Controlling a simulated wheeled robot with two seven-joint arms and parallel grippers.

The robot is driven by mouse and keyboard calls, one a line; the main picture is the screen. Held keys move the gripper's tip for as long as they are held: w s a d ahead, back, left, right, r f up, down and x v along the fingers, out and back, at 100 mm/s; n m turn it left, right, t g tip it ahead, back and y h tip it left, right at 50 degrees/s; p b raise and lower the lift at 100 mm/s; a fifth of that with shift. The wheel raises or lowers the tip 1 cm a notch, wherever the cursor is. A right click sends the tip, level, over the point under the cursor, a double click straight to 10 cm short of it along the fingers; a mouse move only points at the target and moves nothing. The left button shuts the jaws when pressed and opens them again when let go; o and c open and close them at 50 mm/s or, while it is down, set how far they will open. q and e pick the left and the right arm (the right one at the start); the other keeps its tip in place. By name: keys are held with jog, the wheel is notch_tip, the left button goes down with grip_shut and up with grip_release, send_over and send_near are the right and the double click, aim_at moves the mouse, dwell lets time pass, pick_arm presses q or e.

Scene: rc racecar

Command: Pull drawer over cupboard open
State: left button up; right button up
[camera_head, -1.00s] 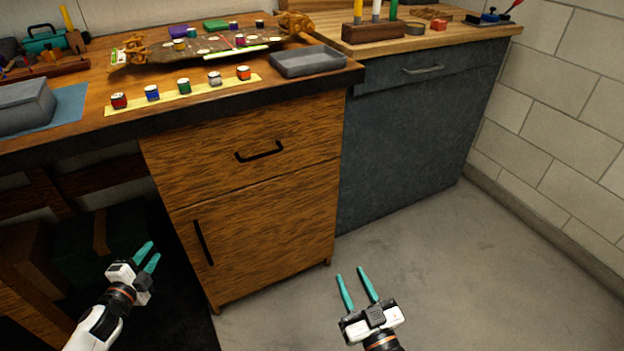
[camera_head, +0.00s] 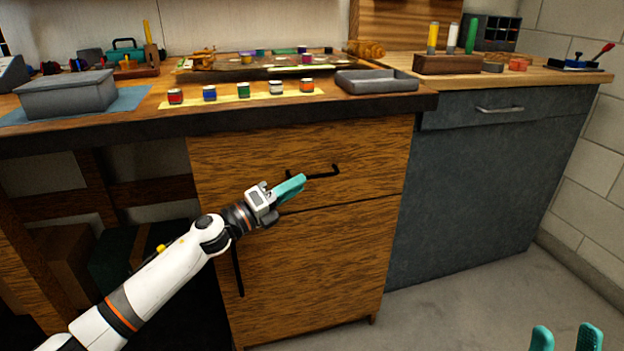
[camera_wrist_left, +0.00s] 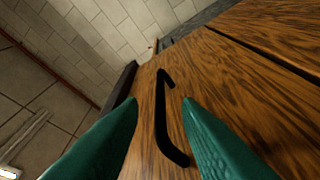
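The wooden drawer (camera_head: 370,150) sits above the cupboard door (camera_head: 330,260) and looks closed. Its black bar handle (camera_head: 325,174) is partly hidden behind my left gripper in the head view. My left gripper (camera_head: 292,187) is at the left end of the handle. In the left wrist view the handle (camera_wrist_left: 162,120) shows between and beyond the two open teal fingers (camera_wrist_left: 160,115), with gaps on both sides; I cannot see any contact. My right gripper (camera_head: 567,338) is open and empty at the lower right, over the floor.
The workbench top (camera_head: 140,118) overhangs the drawer and carries several small paint pots and a grey tray (camera_head: 375,82). A grey-blue cabinet (camera_head: 480,180) with its own drawer stands to the right. The cupboard door has a vertical black handle (camera_head: 237,265). Floor in front is clear.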

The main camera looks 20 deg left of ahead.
aim_at(311, 177)
pick_arm(q)
jog(key=x, duration=0.5)
grip_shut()
